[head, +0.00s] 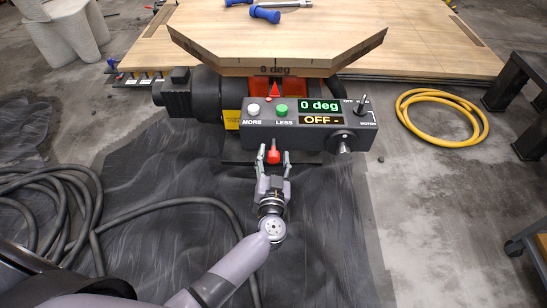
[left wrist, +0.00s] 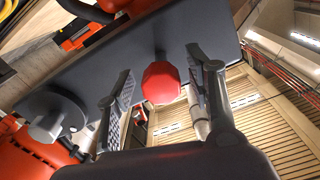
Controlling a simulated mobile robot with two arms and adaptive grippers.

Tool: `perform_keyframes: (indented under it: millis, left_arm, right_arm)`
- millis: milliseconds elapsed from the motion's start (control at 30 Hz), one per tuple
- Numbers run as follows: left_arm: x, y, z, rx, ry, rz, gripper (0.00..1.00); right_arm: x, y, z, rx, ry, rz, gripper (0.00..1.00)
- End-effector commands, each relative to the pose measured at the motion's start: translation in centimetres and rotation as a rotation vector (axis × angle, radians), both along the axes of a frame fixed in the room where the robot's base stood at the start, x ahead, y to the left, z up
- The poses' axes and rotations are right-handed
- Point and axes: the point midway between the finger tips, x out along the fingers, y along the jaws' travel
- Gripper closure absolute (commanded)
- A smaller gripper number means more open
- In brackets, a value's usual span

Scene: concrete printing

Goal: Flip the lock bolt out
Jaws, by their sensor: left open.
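A red knob, which looks like the lock bolt (head: 273,157), sticks out from the front underside of the grey control box (head: 352,138). In the left wrist view the red knob (left wrist: 161,83) is a faceted red head against the dark box. My left gripper (head: 273,152) is open, with one finger on each side of the knob. The wrist view shows gaps between the knob and both fingers (left wrist: 160,72). The bolt's shaft is mostly hidden behind its head. My right gripper is not in view.
The control box carries a white MORE button (head: 253,108), a green LESS button (head: 282,109) and displays reading "0 deg" and "OFF -". A wooden table (head: 280,45) is behind it. Black cable (head: 60,205) lies left; a yellow hose (head: 441,117) lies right.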

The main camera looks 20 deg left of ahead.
Motion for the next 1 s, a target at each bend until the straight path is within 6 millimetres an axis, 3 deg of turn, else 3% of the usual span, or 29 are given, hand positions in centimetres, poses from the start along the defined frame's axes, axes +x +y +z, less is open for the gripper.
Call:
perform_keyframes:
  millis: [267,700,1000]
  left_arm:
    - [-0.9,-0.2,-0.1,0.000,0.001,0.000,0.51]
    - [-9.2,-2.6,-0.1,-0.002,0.002,0.002,0.51]
    - [-11.6,-3.3,0.0,0.000,0.000,0.000,0.51]
  right_arm:
    - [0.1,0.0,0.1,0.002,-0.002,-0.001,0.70]
    - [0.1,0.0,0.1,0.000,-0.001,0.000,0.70]
    - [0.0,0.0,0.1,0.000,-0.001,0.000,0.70]
